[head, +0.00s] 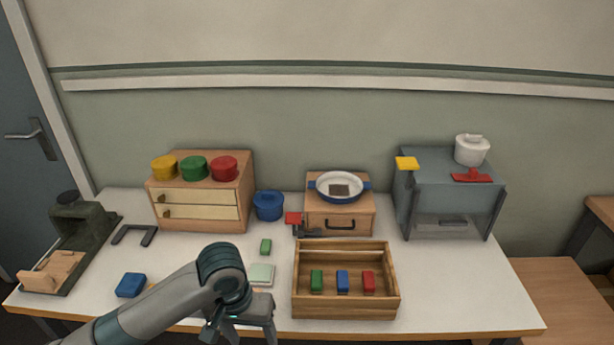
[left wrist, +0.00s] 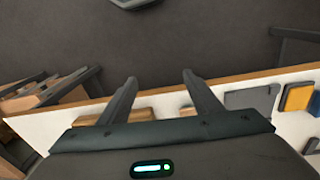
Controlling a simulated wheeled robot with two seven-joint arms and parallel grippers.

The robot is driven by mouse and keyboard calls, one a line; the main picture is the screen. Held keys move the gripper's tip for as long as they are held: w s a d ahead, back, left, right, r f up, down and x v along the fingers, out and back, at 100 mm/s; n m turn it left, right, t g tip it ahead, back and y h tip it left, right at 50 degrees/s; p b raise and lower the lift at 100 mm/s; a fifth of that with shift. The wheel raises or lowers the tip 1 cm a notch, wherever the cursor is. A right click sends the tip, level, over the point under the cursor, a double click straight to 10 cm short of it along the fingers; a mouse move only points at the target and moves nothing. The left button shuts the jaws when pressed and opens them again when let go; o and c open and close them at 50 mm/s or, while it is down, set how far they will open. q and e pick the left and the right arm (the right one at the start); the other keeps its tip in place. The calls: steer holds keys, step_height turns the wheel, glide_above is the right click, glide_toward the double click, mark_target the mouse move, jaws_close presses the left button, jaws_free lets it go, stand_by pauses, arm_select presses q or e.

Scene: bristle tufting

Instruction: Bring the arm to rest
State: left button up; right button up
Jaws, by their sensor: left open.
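My left arm (head: 165,308) comes in from the lower left in the head view and bends at a dark teal joint over the table's front part. My left gripper (left wrist: 158,82) shows its two fingers spread apart in the left wrist view, with nothing between them. Beyond the fingertips are the table's edge and the dark floor. In the head view the gripper is at the bottom, left of the wooden crate, and its fingertips are hard to make out. My right gripper is in neither view.
The white table (head: 450,290) holds a wooden crate (head: 345,309) with green, blue and red blocks inside. A blue block (head: 131,285) and a pale green block (head: 262,274) lie near my arm. A drawer cabinet (head: 240,200), small drawer box (head: 340,222) and grey box (head: 450,195) stand behind.

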arm_select(q)
steer(key=s+d+f+m+t+h, duration=0.1)
steer(key=s+d+f+t+h, duration=0.2)
steer(key=s+f, duration=0.4)
steer(key=s+a+f+y, duration=0.4)
steer(key=s+a, duration=1)
steer(key=s, duration=0.1)
step_height(320, 180, down, 30)
steer(key=s+g+b, duration=0.1)
steer(key=b, duration=0.1)
steer(key=s+a+f+g+b, duration=0.1)
steer(key=s+a+f, duration=0.2)
steer(key=s+f, duration=1.5)
steer(key=shift+s+f, duration=0.25)
steer(key=shift+f, duration=0.55)
